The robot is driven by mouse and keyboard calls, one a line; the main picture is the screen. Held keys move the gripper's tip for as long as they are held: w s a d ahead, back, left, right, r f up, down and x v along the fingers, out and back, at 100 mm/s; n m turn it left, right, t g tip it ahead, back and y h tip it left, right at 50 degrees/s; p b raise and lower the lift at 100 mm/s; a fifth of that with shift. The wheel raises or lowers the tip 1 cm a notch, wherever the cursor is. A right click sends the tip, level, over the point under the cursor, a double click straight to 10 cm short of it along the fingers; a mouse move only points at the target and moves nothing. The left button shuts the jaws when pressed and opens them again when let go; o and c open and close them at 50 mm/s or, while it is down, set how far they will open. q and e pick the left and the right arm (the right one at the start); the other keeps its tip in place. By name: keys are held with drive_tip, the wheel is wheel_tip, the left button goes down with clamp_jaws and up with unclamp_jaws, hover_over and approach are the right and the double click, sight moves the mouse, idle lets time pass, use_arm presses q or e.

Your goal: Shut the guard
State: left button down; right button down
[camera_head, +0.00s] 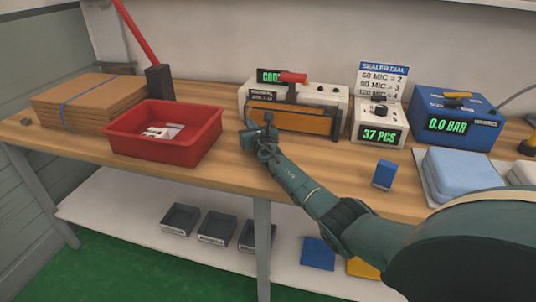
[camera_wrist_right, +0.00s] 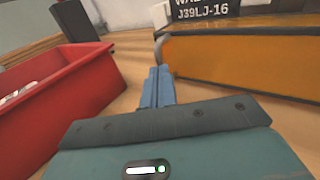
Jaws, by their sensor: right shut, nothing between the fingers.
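The guard is an orange-amber panel (camera_head: 300,120) across the front of the white sealer machine (camera_head: 330,97). It also shows in the right wrist view (camera_wrist_right: 240,62), filling the upper right, with a grey curved piece (camera_wrist_right: 160,45) at its left end. I cannot tell how far the guard is open. My right gripper (camera_head: 266,122) is at the guard's left end, in front of the sealer. In the wrist view its blue fingers (camera_wrist_right: 157,80) are together and empty, close to the guard's left end; contact is unclear. My left gripper is not in view.
A red tray (camera_head: 114,142) with small items stands left of the gripper. Stacked brown cardboard (camera_head: 80,98) lies behind it. A dial box (camera_head: 378,125), a blue pressure unit (camera_head: 455,118) and a small blue block (camera_head: 383,174) are to the right. Bare tabletop lies around the wrist.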

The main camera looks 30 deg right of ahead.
drive_tip(key=shift+w+d+f, duration=0.15)
drive_tip(key=shift+w, duration=0.15)
drive_tip(key=shift+w+d+r+m+h, duration=0.1)
drive_tip(key=shift+d+r+m+h, duration=0.15)
drive_tip(key=shift+r+h, duration=0.25)
